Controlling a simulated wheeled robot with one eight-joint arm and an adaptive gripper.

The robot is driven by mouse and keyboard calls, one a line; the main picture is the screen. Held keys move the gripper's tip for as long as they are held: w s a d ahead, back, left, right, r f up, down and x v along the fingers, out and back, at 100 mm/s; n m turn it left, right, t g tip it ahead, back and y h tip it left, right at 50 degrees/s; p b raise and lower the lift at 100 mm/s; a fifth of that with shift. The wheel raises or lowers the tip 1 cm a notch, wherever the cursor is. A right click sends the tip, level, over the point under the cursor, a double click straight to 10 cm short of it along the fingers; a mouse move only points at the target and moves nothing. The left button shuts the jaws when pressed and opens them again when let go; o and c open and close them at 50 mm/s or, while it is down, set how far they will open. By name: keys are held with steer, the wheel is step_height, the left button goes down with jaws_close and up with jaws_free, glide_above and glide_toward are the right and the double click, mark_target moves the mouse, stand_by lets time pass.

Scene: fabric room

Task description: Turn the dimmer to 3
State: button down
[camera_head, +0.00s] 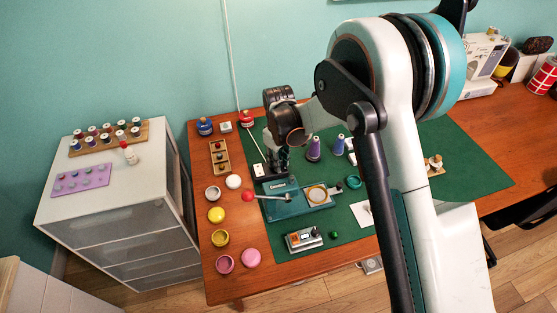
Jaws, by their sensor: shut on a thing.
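A white cord runs down the wall to a small pale plate (258,170) on the left part of the green mat, which looks like the dimmer. My gripper (274,172) points down at the plate's right side, its black fingers shut. They are closed on a small part there, apparently the dimmer's knob. The fingers and wrist hide the knob, so its setting and any numbers cannot be read.
A teal Carolina-like press (283,204) with a red-ended lever stands just in front of my gripper. A small grey device (304,240) is nearer the front edge. Purple thread spools (313,149) stand right of my gripper. Jars and lids line the table's left side.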

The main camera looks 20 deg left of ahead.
steer(key=shift+m, duration=0.4)
steer(key=m, duration=0.4)
steer(key=shift+m+b, duration=0.3)
steer(key=shift+m, duration=0.1)
steer(key=m, duration=1.2)
steer(key=shift+m+b, duration=0.4)
steer(key=m, duration=0.5)
steer(key=shift+m, duration=0.4)
steer(key=c, duration=1.3)
jaws_free()
